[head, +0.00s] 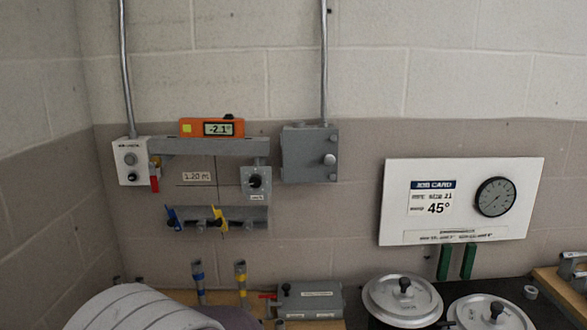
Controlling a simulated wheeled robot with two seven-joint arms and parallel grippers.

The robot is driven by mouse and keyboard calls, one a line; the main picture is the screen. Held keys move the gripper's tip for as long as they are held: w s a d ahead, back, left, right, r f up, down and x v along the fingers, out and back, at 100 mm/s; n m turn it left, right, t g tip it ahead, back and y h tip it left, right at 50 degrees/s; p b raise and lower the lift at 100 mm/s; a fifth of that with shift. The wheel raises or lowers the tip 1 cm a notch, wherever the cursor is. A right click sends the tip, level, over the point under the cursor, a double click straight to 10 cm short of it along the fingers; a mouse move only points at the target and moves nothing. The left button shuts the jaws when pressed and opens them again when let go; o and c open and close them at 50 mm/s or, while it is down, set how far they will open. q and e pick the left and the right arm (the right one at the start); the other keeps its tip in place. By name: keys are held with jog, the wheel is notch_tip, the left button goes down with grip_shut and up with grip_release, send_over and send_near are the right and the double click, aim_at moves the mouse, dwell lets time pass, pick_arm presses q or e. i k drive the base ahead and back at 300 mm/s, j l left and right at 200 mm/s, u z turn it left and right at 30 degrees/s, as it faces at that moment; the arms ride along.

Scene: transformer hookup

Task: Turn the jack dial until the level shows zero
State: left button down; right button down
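The orange digital level (211,128) sits on a grey bar on the back wall, and its display reads -2.1°. The jack dial (256,182) is a black knob on a small grey box below the right end of that bar, with a small label under it. Nothing touches the dial. Neither of my grippers shows in the head view.
A white switch box (131,162) with a red-handled part beside it is left of the bar. A grey box (309,154) is right. Blue and yellow clamps hang on a rail (240,218) below. A job card board (461,201) reads 45°. Lidded pots (403,297) stand front right.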

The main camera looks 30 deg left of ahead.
aim_at(256, 181)
jog(key=j+u, duration=0.45)
jog(key=i+j+u, duration=0.15)
jog(key=j+u, duration=0.3)
jog(key=j, duration=0.2)
